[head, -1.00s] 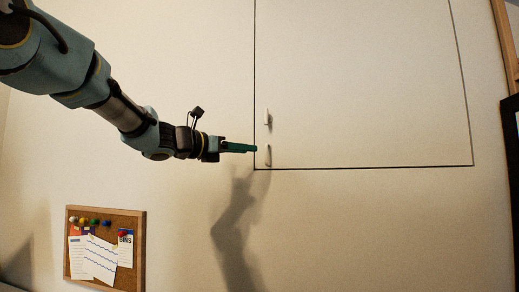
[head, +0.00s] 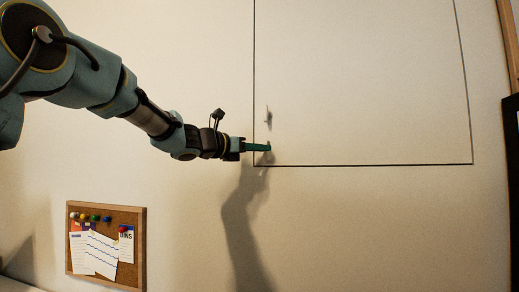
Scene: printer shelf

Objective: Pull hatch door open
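The hatch door (head: 365,70) is a large pale panel, flush in the pale wall and outlined by a thin dark gap. It looks closed. A small latch-like fitting (head: 268,116) sits near its lower left corner. My gripper (head: 267,147), with green fingers, reaches in from the left across the door's left edge. Its fingertips are at the small handle below that fitting and hide most of it. I cannot tell whether the fingers are closed on the handle.
A cork board (head: 137,248) with papers and coloured pins hangs on the wall at lower left. A dark-framed object (head: 510,150) stands at the right edge. The wall below the hatch is clear.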

